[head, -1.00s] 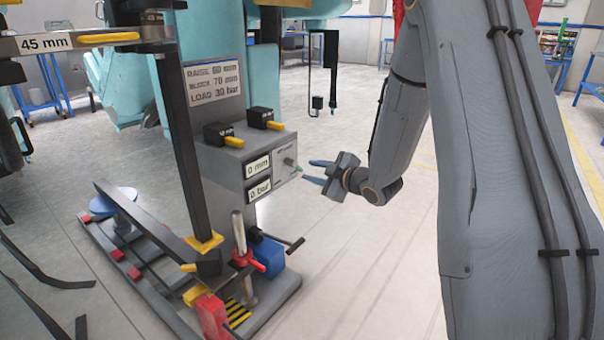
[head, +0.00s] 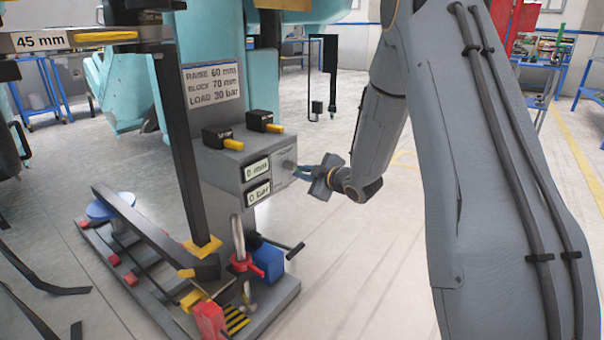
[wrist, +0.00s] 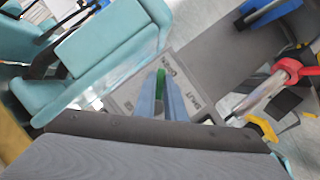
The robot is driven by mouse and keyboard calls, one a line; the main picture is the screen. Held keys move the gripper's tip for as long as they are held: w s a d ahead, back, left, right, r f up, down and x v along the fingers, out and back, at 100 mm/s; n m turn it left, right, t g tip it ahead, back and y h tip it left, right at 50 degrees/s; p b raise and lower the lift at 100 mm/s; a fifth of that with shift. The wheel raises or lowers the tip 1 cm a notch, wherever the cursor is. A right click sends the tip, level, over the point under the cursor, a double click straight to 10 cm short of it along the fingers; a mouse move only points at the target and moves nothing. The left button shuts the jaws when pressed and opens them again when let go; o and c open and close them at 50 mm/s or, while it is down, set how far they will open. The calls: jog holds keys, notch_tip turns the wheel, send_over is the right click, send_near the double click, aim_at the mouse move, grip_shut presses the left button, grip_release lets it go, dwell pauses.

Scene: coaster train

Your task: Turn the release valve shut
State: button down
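The release valve is on the side of the grey control box (head: 222,168). Its green handle (wrist: 161,80) shows in the wrist view beside a plate lettered OPEN and SHUT (wrist: 190,92). My gripper (head: 297,172) is at that side face of the box. In the wrist view its blue fingers (wrist: 161,95) lie close on both sides of the green handle, with little or no gap, and look shut on it. The fingers hide the handle in the head view. Two displays on the box read 0 mm (head: 256,169) and 0 bar (head: 258,191).
A pump with a metal handle and red fitting (head: 243,262) stands below the box on the base. A dark upright post (head: 176,150) stands left of the box. A sign (head: 212,80) lists raise, block and load values. Floor right of the base is clear.

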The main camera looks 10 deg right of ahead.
jog(key=shift+p, duration=0.55)
jog(key=m+p, duration=0.1)
jog(key=p, duration=0.2)
jog(key=m+g+y+p, duration=0.1)
jog(key=p, duration=0.2)
jog(key=shift+s+a+f+m+g, duration=0.1)
jog(key=shift+s+a+m+g, duration=0.2)
jog(key=shift+s+a+m, duration=0.1)
jog(key=m+p, duration=0.1)
jog(key=p, duration=0.1)
jog(key=m+g+y+p, duration=0.1)
jog(key=p, duration=0.1)
jog(key=s+a+m+y+p, duration=0.1)
jog(key=p, duration=0.1)
jog(key=shift+f+m+g, duration=0.3)
jog(key=shift+g, duration=0.1)
jog(key=m+y+p, duration=0.1)
jog(key=a+m+g+p, duration=0.1)
jog(key=m, duration=0.1)
jog(key=shift+s+y, duration=0.3)
jog(key=shift+y, duration=0.1)
jog(key=shift+s+a+r+m+g+y, duration=0.15)
jog(key=shift+a+r+m+g+y, duration=0.2)
jog(key=shift+m, duration=0.35)
jog(key=shift+s+a+m+g+y, duration=0.15)
jog(key=shift+m+y, duration=0.3)
jog(key=shift+m, duration=0.25)
jog(key=shift+d, duration=0.1)
jog(key=c, duration=1.8)
grip_release()
